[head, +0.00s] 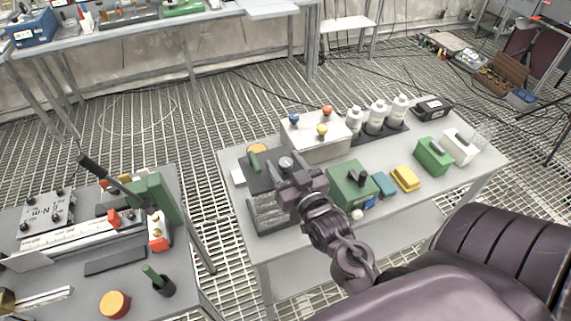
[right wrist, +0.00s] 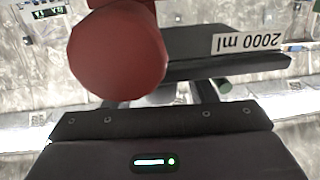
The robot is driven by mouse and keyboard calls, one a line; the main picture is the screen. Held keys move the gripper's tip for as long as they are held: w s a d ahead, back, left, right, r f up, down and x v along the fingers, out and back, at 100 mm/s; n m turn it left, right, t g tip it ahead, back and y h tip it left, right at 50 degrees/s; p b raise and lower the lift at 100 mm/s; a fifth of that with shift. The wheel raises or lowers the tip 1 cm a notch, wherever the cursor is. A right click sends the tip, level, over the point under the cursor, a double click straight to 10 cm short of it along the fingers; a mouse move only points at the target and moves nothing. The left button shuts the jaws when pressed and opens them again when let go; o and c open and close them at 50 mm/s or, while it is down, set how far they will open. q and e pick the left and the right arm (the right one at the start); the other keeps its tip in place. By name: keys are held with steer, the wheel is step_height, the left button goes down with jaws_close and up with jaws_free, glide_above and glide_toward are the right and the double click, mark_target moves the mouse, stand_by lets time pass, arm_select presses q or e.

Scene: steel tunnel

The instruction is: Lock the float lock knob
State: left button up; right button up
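A large red round knob (right wrist: 118,50) fills the upper left of the right wrist view, very close to the camera. I cannot tell whether it is the float lock knob. Behind it is a dark block (right wrist: 215,45) with an upside-down "2000 ml" label. My right gripper (head: 290,181) is over the dark apparatus (head: 268,214) at the left end of the middle table and hides part of it. In the right wrist view its fingers (right wrist: 163,92) stand apart; the red knob covers part of that area, and nothing shows held. My left gripper is out of view.
A white box with coloured balls (head: 314,145), white bottles (head: 376,116), a green box (head: 350,186) and a yellow block (head: 405,178) share the table (head: 442,187). A second table (head: 215,310) with instruments stands left, across a narrow gap. Grated floor is open behind.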

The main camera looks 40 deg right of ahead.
mark_target(289, 172)
steer(key=shift+s+f, duration=0.1)
steer(key=shift+s, duration=0.2)
steer(key=s, duration=0.2)
steer(key=s+b, duration=0.1)
steer(key=s, duration=0.1)
steer(key=s+a+b, duration=0.1)
steer(key=shift+s, duration=1.05)
